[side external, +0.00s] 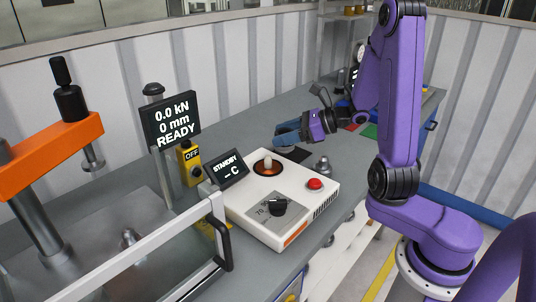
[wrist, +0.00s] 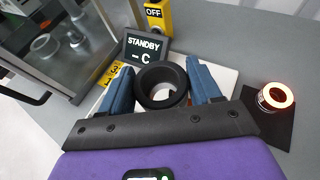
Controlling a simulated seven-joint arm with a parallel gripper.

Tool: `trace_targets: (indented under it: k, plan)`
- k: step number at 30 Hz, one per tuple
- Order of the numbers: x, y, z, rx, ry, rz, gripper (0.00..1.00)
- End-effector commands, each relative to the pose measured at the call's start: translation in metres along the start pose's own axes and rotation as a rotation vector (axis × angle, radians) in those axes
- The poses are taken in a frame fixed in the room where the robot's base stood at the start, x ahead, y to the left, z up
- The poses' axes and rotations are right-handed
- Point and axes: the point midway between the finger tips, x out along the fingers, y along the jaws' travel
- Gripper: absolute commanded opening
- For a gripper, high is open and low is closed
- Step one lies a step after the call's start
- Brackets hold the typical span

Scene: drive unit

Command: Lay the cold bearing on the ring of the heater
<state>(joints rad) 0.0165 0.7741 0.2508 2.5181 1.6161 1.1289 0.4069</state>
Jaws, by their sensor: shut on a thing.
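My gripper (wrist: 163,88) has blue fingers shut on a dark ring, the bearing (wrist: 143,90), with one finger on each side of it. In the side view my gripper (side external: 287,135) is above the table just behind the white heater (side external: 290,205); the bearing is hard to make out there. The heater's display (side external: 229,168) reads STANDBY.
A glowing ring (wrist: 275,97) stands on a black mat (wrist: 268,125) right of the heater in the wrist view. A press (side external: 45,160) with a clear guard is at the left. A yellow OFF switch box (side external: 190,163) is behind the heater. A small metal part (side external: 323,166) stands beside it.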

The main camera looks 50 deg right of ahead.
Motion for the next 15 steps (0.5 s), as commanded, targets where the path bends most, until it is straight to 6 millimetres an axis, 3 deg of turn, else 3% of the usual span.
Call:
trace_targets:
  k: [3,15]
  plan:
    - [0.02,-0.013,-0.003,0.0,-0.001,0.004,0.22]
    - [0.062,-0.037,-0.034,0.0,-0.001,0.002,0.22]
